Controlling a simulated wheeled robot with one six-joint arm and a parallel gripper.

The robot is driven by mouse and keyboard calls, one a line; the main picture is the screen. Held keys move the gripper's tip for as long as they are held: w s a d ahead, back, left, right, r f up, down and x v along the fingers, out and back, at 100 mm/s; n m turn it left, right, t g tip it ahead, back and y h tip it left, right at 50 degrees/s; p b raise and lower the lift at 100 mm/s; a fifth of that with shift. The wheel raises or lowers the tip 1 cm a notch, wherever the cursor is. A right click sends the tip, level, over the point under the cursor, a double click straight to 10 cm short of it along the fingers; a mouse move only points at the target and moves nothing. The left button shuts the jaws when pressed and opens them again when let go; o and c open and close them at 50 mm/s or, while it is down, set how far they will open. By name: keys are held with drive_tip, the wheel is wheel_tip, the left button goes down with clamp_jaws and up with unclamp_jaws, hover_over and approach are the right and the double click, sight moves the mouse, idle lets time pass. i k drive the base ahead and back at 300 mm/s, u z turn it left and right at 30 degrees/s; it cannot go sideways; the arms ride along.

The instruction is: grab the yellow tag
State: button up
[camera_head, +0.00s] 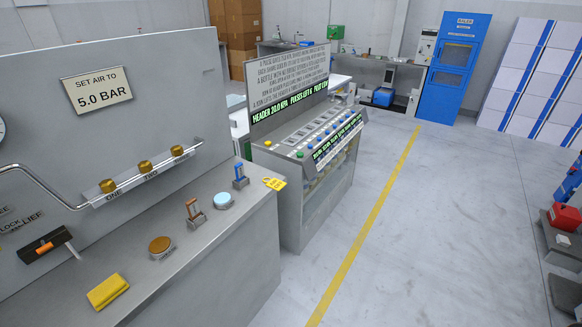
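A small yellow tag (275,184) with dark marks on it is at the far right end of the grey bench, by the bench's right edge. It appears to have a loop or hole at its left end. I cannot tell whether it lies on the top or hangs over the edge. A blue-handled fitting (240,177) stands just to its left, apart from it. My gripper is not in view.
The grey bench top (190,262) also carries a yellow folded thing (108,291), a brown round knob (160,246), an orange-handled fitting (194,213) and a light blue disc (223,200). A console (315,205) stands behind. The floor (440,230) to the right is clear.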

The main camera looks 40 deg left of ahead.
sight(278, 184)
drive_tip(key=u, duration=0.45)
drive_tip(key=i, duration=1.25)
drive_tip(key=u, duration=1.8)
drive_tip(key=i, duration=0.95)
drive_tip(key=u, duration=0.7)
